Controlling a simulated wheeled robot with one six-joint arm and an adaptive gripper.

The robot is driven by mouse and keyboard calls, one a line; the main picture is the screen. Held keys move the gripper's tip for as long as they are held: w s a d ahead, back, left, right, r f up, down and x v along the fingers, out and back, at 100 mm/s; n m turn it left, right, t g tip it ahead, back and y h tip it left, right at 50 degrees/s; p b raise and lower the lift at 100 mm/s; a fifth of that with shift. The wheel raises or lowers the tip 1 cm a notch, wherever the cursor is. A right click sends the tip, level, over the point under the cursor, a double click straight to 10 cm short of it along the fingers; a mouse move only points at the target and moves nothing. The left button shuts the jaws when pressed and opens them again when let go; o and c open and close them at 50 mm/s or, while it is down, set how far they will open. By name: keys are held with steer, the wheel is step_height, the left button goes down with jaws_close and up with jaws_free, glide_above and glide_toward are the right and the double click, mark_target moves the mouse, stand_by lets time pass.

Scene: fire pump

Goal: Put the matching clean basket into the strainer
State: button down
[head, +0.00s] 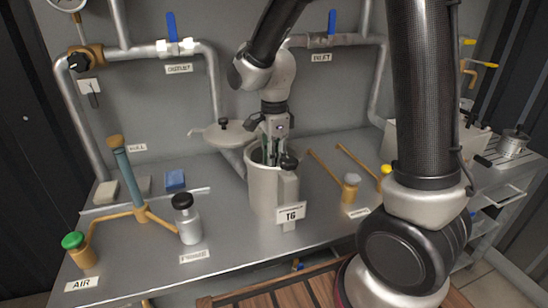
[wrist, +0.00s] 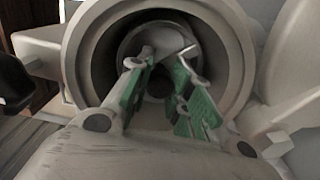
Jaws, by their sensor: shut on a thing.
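The strainer (head: 262,190) is a pale upright pot with an open top, standing mid-bench with a TG tag (head: 291,214) on its front. My gripper (head: 275,151) points down into its mouth. In the wrist view, the green-padded fingers of my gripper (wrist: 168,72) reach inside the round strainer rim (wrist: 82,50). They are shut on a grey metal piece, seemingly the top of the basket (wrist: 170,42), which sits within the bore. The basket's lower part is hidden, so its seating depth cannot be told. The round lid (head: 218,136) is off to the left of the mouth.
A mesh basket (head: 513,143) stands on the side cart at right. Pipes with blue-handled valves (head: 172,28) run along the back wall.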

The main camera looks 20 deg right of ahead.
steer(key=c, duration=1.3)
jaws_free()
step_height(320, 180, up, 12)
steer(key=s+d+r+n+t, duration=0.2)
steer(key=s+d+n, duration=0.5)
steer(key=s+n, duration=0.2)
steer(key=s+d+r+n+t, duration=0.1)
steer(key=s+d+n+t, duration=0.1)
steer(key=s+d+n, duration=0.6)
steer(key=shift+s+r+n, duration=0.4)
steer(key=shift+s+n, duration=0.1)
steer(key=shift+s, duration=0.5)
